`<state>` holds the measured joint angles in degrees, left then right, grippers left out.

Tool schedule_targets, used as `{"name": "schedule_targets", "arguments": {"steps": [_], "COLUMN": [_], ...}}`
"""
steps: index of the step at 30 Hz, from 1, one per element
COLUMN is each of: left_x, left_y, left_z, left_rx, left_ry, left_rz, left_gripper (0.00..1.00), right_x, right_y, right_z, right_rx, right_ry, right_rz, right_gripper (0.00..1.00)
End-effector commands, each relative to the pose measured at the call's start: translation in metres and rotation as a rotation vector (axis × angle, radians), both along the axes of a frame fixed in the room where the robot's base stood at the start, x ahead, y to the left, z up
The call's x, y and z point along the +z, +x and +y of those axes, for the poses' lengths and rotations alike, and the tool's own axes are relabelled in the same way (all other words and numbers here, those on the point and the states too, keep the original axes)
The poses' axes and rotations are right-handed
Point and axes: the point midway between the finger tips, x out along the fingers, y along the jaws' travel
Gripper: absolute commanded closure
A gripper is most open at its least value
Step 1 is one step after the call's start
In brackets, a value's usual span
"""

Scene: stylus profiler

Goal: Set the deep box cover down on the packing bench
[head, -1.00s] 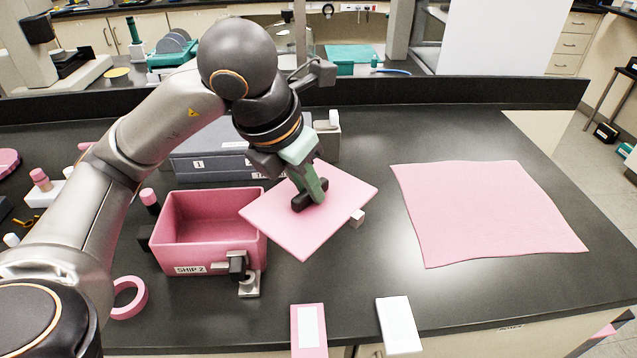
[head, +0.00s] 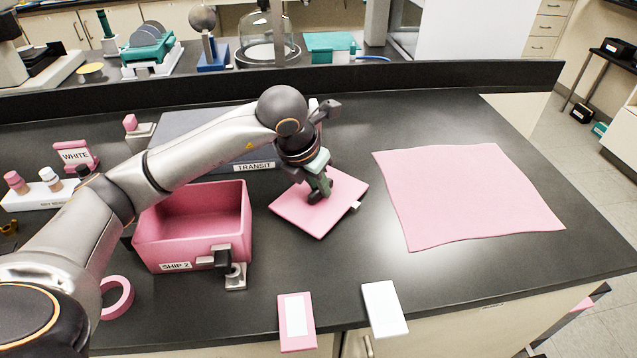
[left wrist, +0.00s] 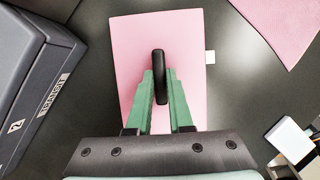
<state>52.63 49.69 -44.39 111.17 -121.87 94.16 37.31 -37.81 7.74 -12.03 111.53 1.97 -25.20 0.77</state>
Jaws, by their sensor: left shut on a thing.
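The deep box cover (head: 312,220) is a flat pink square plate with a black handle and a small white tab at its edge. My left gripper (head: 318,190) is shut on the handle, above the plate's middle. In the left wrist view the green fingers (left wrist: 160,88) pinch the black handle over the pink cover (left wrist: 130,40). The cover looks level and low over the dark packing bench (head: 345,270); I cannot tell whether it touches. The open pink box (head: 165,255) labelled SHIP 2 stands left of the cover. My right gripper is out of view.
A grey TRANSIT case (head: 200,130) stands behind the box. A pink mat (head: 465,195) lies at the right. A pink card (head: 297,338) and a white card (head: 384,308) are at the front edge. A pink tape ring (head: 118,297) lies front left. Bare bench surrounds the cover's front.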

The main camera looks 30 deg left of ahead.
Motion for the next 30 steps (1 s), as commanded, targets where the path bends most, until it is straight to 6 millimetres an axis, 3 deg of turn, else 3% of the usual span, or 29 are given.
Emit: {"name": "schedule_targets", "arguments": {"steps": [11,12,19,30], "left_x": [-0.0054,-0.004,-0.0035,0.0032], "left_y": [0.0002,0.0001,0.0,-0.0004], "left_z": [0.0002,0.0002,0.0002,0.0003], "left_rx": [0.001,0.001,0.001,0.001], "left_ry": [-0.001,-0.001,-0.001,-0.001], "left_rz": [-0.002,-0.002,-0.001,-0.003], "left_gripper": [1.0,0.78,0.52,0.51], "right_x": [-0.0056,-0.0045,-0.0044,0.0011], "right_y": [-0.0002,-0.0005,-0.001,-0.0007], "right_z": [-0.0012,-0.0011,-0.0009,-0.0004], "right_rx": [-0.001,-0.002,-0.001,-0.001], "right_ry": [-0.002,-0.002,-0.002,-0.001], "right_rz": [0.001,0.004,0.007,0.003], "right_gripper": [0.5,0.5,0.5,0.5]}}
